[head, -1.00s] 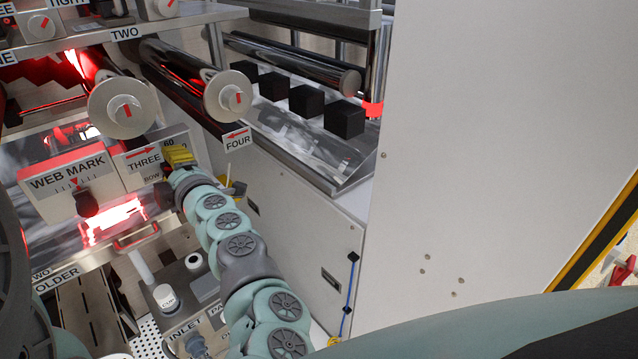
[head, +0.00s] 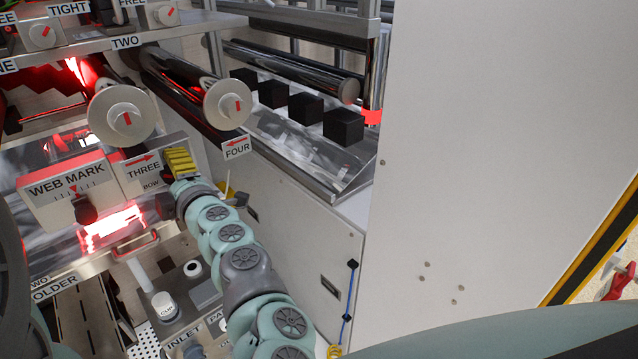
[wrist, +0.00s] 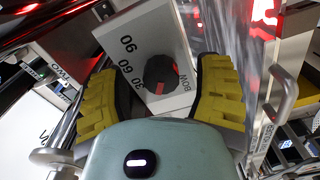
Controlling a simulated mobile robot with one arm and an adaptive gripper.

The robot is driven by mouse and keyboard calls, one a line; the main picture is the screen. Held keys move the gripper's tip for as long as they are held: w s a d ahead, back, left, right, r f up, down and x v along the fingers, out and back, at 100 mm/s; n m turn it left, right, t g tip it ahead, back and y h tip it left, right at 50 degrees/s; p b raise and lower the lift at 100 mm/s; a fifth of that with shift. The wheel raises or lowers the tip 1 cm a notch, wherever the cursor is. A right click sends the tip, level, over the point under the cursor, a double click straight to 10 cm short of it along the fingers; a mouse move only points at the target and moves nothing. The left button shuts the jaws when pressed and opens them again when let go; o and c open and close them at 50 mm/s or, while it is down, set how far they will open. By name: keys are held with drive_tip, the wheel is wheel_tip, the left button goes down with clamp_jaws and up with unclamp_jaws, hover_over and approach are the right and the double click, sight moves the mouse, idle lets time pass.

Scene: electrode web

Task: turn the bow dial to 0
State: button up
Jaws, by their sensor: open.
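The bow dial (wrist: 168,74) is a dark round knob with a red mark, on a pale panel (wrist: 150,35) printed 90, 60, 30 and BOW. In the wrist view the red mark is on the knob's lower left side, near the 30; no 0 can be read. My gripper (wrist: 157,62) is open, its yellow fingers on either side of the knob with visible gaps. In the head view my gripper (head: 181,162) is in front of the panel marked BOW (head: 151,186), and it hides the knob there.
The WEB MARK box (head: 70,190) with its dark knob stands left of my gripper. The FOUR plate (head: 236,148) and a round roller dial (head: 229,105) are close above right. A metal handle (head: 135,243) is below. A large white panel (head: 480,140) fills the right.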

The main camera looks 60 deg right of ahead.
drive_tip(key=v, duration=1.1)
drive_tip(key=shift+o, duration=0.2)
drive_tip(key=shift+f, duration=0.1)
drive_tip(key=shift+s+d+r+p, duration=0.25)
drive_tip(key=shift+r+p, duration=0.2)
drive_tip(key=shift+p, duration=0.25)
drive_tip(key=shift+c, duration=0.2)
drive_tip(key=w+m+p, duration=0.2)
drive_tip(key=w+p, duration=0.2)
drive_tip(key=p, duration=0.1)
drive_tip(key=w+d+m+p, duration=0.1)
drive_tip(key=w+m+p, duration=0.1)
drive_tip(key=w+p, duration=0.2)
drive_tip(key=w+d+m+p, duration=0.1)
drive_tip(key=w+m+p, duration=0.1)
drive_tip(key=w+p, duration=0.2)
drive_tip(key=shift+w+f+m+p, duration=0.15)
drive_tip(key=shift+f+m+p, duration=0.2)
drive_tip(key=shift+p, duration=0.85)
